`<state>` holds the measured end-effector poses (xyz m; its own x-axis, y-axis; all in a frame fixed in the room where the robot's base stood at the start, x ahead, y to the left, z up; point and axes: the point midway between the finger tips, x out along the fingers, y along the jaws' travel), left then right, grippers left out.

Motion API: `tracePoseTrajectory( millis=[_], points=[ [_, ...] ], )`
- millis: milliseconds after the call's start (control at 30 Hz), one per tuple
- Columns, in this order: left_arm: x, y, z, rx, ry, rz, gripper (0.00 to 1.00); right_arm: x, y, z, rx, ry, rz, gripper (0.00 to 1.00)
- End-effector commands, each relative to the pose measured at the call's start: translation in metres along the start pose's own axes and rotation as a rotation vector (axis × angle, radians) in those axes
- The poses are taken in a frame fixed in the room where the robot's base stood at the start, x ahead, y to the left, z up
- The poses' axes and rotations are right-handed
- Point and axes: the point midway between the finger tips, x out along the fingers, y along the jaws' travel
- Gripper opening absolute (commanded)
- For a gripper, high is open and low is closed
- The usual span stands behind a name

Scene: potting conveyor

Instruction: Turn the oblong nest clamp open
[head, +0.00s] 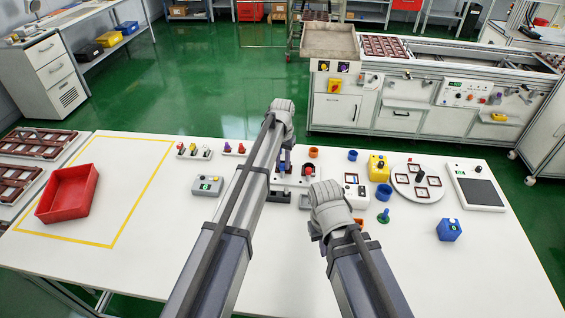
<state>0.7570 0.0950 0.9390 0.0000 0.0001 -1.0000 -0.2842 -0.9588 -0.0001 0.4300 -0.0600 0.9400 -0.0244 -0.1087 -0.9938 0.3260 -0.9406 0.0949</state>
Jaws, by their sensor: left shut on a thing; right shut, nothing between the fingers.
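The dark nest fixture (292,181) stands at the middle of the white table. A small blue upright part (282,171) and a red-topped part (308,170) show on it. My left gripper (285,158) points down over the fixture and is shut on a small part there, which looks like the nest clamp's handle. My own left arm covers much of this spot, so the clamp's angle cannot be told. My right gripper (328,240) is shut and empty, low at the fixture's front right; its fingertips are mostly hidden by its wrist.
A grey box with a green display (207,186) stands left of the fixture.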

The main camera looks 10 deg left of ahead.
Motion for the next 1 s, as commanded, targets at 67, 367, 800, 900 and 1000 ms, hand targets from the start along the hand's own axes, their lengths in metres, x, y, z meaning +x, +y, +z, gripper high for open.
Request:
tracePoseTrajectory(
  millis=[67,367,800,900,1000],
  points=[
    [0.0001,0.0002,0.0002,0.071,0.000,0.000,0.00,0.0001,0.0000,0.0000,0.000,0.000,0.000,0.00],
    [0.0001,0.0003,0.0002,0.355,0.000,0.000,0.00,0.0001,0.0000,0.0000,0.000,0.000,0.000,0.00],
    [0.0001,0.0004,0.0003,0.696,0.000,0.000,0.00,0.0001,0.0000,0.0000,0.000,0.000,0.000,0.00],
    [0.0001,0.0004,0.0003,0.748,0.000,0.000,0.00,0.0001,0.0000,0.0000,0.000,0.000,0.000,0.00],
    [0.0000,0.0004,0.0004,0.787,0.000,0.000,0.00,0.0000,0.0000,0.0000,0.000,0.000,0.000,0.00]
  ],
)
